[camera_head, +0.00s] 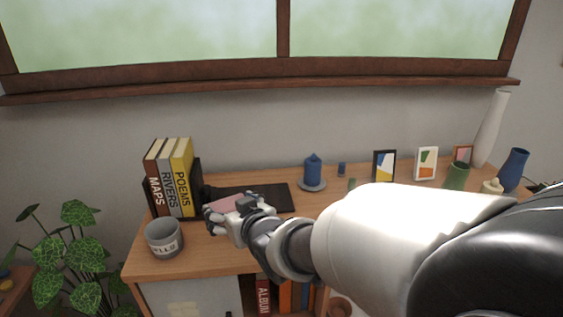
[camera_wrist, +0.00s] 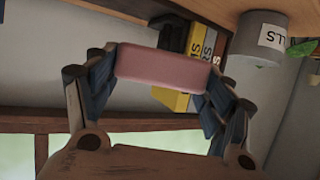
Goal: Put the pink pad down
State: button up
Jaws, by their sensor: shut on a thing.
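My gripper (camera_wrist: 160,85) is shut on the pink pad (camera_wrist: 163,71), a flat rounded block that spans between the two fingers in the wrist view. In the head view the pad (camera_head: 227,202) shows as a small pink patch at my gripper (camera_head: 222,214), partly hidden by the fingers. The pad is over the left part of the wooden desk (camera_head: 205,257), in front of a black mat (camera_head: 268,194). I cannot tell whether the pad touches the desk.
A blue candle (camera_head: 313,169) is at the back. Picture frames (camera_head: 384,165), a green cup (camera_head: 456,176) and a blue vase (camera_head: 512,170) stand right. Bare desk shows between mug and gripper.

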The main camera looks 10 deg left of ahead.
notch_tip(320, 180, down, 9)
jog(key=shift+f+b, duration=0.1)
jog(key=shift+b, duration=0.85)
jog(key=shift+f, duration=0.1)
jog(key=o, duration=0.9)
